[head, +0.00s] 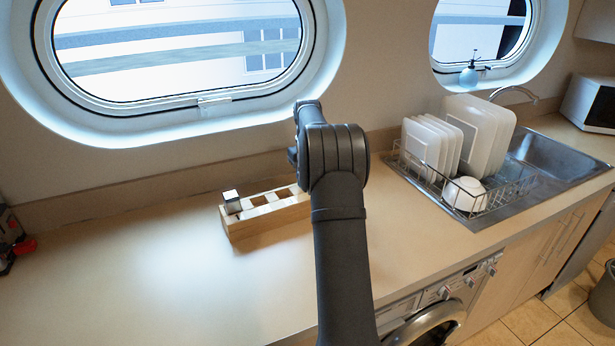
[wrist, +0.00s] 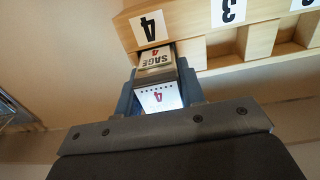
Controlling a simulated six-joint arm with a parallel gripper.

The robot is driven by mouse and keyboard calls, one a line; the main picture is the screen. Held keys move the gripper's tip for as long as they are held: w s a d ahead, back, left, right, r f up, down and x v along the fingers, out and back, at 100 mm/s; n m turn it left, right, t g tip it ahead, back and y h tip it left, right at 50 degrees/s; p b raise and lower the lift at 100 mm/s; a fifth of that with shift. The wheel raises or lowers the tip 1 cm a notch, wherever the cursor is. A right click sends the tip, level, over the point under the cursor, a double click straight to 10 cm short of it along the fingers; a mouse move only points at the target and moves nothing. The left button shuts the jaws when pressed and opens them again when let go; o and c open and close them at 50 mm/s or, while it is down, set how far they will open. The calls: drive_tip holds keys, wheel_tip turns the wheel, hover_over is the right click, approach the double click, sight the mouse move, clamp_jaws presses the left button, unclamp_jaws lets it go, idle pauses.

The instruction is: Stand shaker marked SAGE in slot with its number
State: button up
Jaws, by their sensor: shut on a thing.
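The SAGE shaker (wrist: 158,97) has a bright metal top with holes and a red 4, and a SAGE label on its side. My gripper (wrist: 159,84) is shut on it, with a finger on each side. In the wrist view the shaker is at the end slot of the wooden rack (wrist: 261,38), by the label 4 (wrist: 149,27). Its lower end is hidden, so I cannot tell how deep it sits. In the head view the rack (head: 268,220) is partly behind my arm, which hides my gripper and the held shaker.
Another metal-topped shaker (head: 231,201) stands in the rack's left end in the head view. Slots between look empty. A dish rack (head: 470,200) with plates and a bowl stands to the right by the sink (head: 560,160).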

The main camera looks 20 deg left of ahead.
drive_tip(key=shift+f, duration=0.35)
drive_tip(key=o, duration=1.5)
drive_tip(key=shift+r, duration=3.45)
drive_tip(key=shift+f, duration=3.5)
